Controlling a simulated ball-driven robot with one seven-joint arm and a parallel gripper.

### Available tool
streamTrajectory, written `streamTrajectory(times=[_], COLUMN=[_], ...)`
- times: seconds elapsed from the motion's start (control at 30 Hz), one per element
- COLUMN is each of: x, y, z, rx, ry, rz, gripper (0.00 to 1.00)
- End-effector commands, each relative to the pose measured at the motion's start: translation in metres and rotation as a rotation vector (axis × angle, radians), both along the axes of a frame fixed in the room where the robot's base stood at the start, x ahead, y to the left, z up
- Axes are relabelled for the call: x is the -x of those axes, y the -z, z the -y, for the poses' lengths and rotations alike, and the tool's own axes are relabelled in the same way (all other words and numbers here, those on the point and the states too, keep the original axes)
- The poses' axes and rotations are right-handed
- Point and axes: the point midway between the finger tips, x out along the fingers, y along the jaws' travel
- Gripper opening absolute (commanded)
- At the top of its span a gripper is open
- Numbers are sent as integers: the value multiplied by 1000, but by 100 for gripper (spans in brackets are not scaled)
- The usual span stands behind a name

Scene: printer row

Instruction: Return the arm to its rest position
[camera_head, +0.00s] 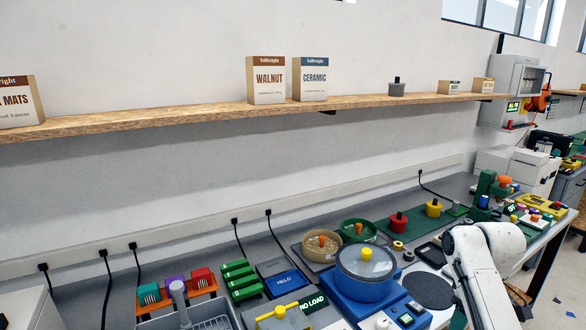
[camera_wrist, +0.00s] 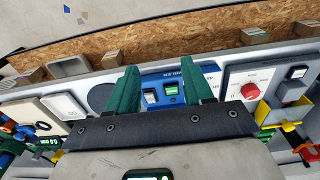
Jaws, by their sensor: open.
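My white arm (camera_head: 484,262) shows at the lower right in the head view, bent over the front part of the workbench. Its gripper end is not visible there. In the wrist view my gripper (camera_wrist: 159,68) has two green fingers standing well apart. Nothing is held between them. Behind the gap is the blue front of a device (camera_wrist: 170,76) with a white switch and a green display. I cannot tell how far the fingers are from it.
The workbench holds a blue pot-like device (camera_head: 366,275), a black disc (camera_head: 429,291), red and yellow knobbed pieces and green blocks (camera_head: 240,279). A wooden shelf (camera_head: 190,119) with boxes runs along the wall. The wrist view shows a red-knobbed panel (camera_wrist: 247,90) at right.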

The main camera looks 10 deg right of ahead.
Motion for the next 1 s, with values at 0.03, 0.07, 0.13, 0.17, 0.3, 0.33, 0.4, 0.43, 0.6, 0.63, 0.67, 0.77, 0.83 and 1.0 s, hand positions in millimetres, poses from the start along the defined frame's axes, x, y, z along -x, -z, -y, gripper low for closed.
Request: streamTrajectory(times=[0.03,0.07,0.13,0.17,0.3,0.33,0.4,0.43,0.6,0.63,0.67,0.77,0.83,1.0], x=[2,2,5,5,12,14,19,21,40,45,51,75,98,161], y=[6,8,15,17,31,35,44,48,75,81,87,110,126,155], z=[-6,-8,-15,-17,-30,-34,-43,-48,-75,-81,-87,-111,-129,-160], rx=[-4,-6,-10,-11,-19,-22,-29,-32,-49,-52,-56,-70,-78,-84], ry=[-1,1,3,5,16,16,23,27,53,59,66,95,122,201], rz=[1,2,4,6,10,10,14,15,25,25,26,31,33,39], gripper=[51,51,51,51,51,51,51,51,51,51,51,51,51,51])
